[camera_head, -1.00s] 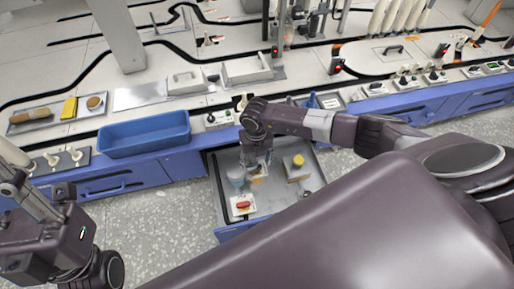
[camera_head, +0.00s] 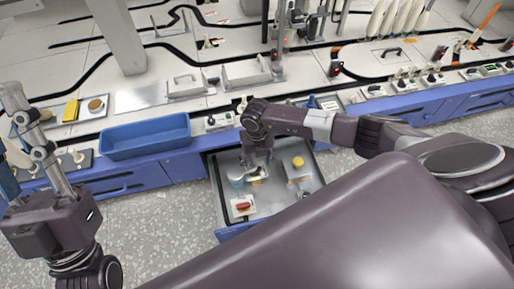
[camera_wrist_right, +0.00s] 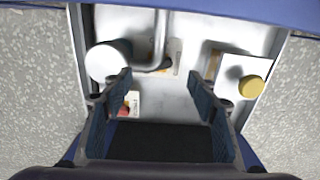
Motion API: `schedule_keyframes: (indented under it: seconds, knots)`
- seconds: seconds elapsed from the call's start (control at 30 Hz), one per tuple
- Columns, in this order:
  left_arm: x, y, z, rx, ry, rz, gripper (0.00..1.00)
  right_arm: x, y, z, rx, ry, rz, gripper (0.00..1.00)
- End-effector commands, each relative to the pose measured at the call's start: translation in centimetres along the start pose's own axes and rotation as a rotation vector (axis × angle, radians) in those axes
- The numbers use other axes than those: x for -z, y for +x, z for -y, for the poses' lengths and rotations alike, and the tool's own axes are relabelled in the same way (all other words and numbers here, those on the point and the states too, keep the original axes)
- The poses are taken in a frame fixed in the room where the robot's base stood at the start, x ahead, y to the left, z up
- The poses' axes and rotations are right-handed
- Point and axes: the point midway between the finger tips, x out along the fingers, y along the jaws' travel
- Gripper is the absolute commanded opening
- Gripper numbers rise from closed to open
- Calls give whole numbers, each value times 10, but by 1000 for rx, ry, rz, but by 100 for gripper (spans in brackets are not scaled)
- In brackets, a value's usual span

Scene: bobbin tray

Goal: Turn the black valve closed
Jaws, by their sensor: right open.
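My right gripper (camera_head: 256,168) is over the open drawer (camera_head: 222,205), pointing down. In the right wrist view its two blue-padded fingers (camera_wrist_right: 160,88) are spread, with nothing between them. Beyond the fingertips are a white round part (camera_wrist_right: 108,62) and a curved grey pipe (camera_wrist_right: 161,40). I cannot make out a black valve in the drawer; the gripper covers part of it in the head view. My left gripper (camera_head: 22,140) is at the left edge, partly cut off, and its opening is unclear.
The drawer also holds a red part (camera_head: 243,206) on a white plate and a yellow knob (camera_head: 298,162) on a white block. A blue bin (camera_head: 145,138) and a small panel with a black knob (camera_head: 211,121) sit on the counter behind. Floor is clear left of the drawer.

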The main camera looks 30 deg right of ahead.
Motion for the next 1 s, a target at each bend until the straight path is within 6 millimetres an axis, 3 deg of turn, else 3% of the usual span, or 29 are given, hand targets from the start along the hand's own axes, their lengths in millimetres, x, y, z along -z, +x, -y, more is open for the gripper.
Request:
schedule_keyframes:
  seconds: [1.0]
  knots:
    - [-70, -7, 8, 11, 17, 329, 26, 0, -16, 0, 0, 0, 0, 54]
